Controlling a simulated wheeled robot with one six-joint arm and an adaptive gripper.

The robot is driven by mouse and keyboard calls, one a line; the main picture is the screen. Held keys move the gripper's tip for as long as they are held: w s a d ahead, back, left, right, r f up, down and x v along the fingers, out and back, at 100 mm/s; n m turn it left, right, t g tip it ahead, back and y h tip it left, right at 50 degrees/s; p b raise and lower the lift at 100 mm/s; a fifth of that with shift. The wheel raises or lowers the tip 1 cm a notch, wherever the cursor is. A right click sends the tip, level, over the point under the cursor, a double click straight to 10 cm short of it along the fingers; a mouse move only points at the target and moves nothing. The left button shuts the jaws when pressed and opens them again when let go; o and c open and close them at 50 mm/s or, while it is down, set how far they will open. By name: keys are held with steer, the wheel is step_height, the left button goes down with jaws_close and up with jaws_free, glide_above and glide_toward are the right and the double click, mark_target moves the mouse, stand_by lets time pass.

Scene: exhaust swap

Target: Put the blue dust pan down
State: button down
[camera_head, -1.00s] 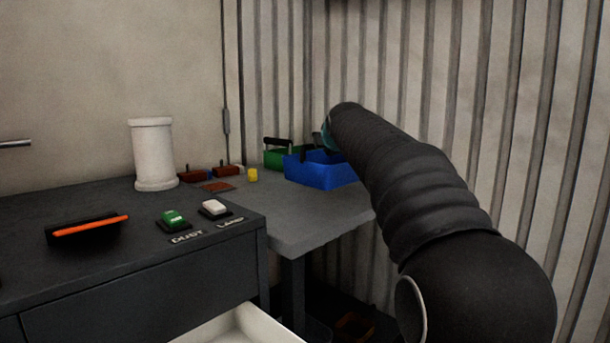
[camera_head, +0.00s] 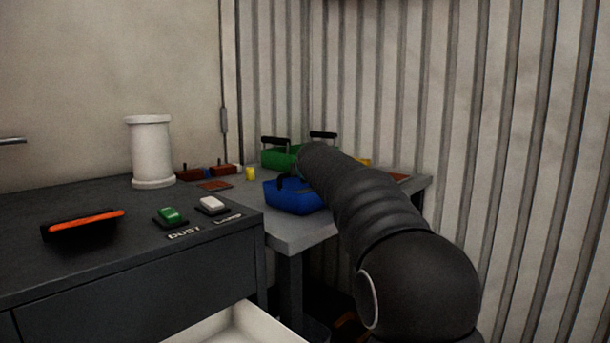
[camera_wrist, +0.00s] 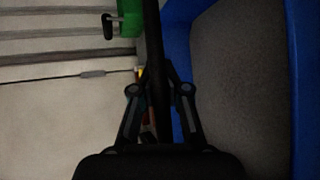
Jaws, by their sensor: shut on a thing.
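The blue dust pan (camera_head: 293,201) is at the front part of the grey side table in the head view. I cannot tell whether its underside touches the table top. In the wrist view its blue rim (camera_wrist: 292,60) surrounds a grey speckled inside. My gripper (camera_wrist: 160,88) is shut on the pan's dark handle (camera_wrist: 153,40), which runs up between the fingers. In the head view my arm's end hides the gripper and part of the pan's right side.
A green pan (camera_head: 278,158) with black handles stands behind the blue one. The grey table (camera_head: 300,234) also bears small red-brown and yellow pieces. The dark cabinet (camera_head: 110,258) to the left carries a white cylinder (camera_head: 150,152), two switches and an orange-black item. A ribbed wall is behind.

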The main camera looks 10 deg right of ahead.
steer(key=c, duration=1.2)
jaws_free()
steer(key=shift+r, duration=0.1)
steer(key=b+v, duration=0.1)
steer(key=v, duration=1.1)
